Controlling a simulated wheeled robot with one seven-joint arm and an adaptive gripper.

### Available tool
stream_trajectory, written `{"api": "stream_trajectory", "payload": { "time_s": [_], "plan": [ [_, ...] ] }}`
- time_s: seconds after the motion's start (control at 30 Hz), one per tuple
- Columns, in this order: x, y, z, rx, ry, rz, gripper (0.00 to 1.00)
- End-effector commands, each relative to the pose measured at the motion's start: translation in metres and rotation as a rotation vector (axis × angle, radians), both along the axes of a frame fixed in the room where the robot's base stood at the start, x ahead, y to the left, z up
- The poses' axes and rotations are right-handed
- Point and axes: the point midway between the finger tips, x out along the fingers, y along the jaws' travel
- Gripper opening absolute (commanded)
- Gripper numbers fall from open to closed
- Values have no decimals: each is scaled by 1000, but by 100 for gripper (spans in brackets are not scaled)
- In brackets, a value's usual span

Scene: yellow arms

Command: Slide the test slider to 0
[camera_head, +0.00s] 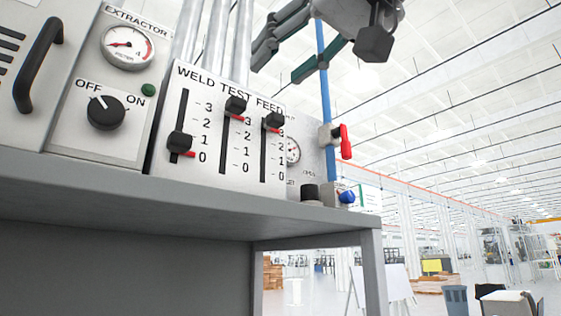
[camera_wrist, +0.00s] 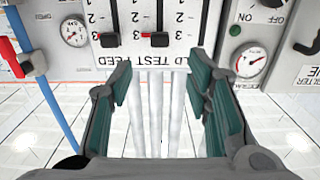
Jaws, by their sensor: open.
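The panel labelled WELD TEST FEED (camera_head: 212,170) carries three vertical sliders with black knobs and red pointers. The middle TEST slider knob (camera_head: 236,104) is high, near 3; it also shows in the wrist view (camera_wrist: 160,40). The WELD knob (camera_head: 180,142) is low, near 0. The FEED knob (camera_head: 274,120) is high, near 3, and appears left of the TEST knob in the upside-down wrist view (camera_wrist: 109,40). My gripper (camera_head: 284,62) is open and empty, above the panel and apart from the knobs. In the wrist view, its spread fingers (camera_wrist: 161,84) point toward the panel.
The EXTRACTOR panel has a gauge (camera_head: 128,46) and OFF/ON dial (camera_head: 106,112), left of the sliders. A blue pipe (camera_head: 325,100) with a red-handled valve (camera_head: 343,142) stands right. Pale vertical pipes (camera_head: 215,40) rise behind the panel. A grey bench (camera_head: 200,205) supports everything.

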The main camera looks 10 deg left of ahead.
Motion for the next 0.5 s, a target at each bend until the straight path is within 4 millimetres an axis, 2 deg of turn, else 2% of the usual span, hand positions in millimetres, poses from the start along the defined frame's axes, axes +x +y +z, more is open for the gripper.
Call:
{"api": "stream_trajectory", "payload": {
  "time_s": [0.17,0.5],
  "plan": [
    [15,18,0,-2,4,0,45],
    [57,68,1,-1,5,-1,45]
  ]
}}
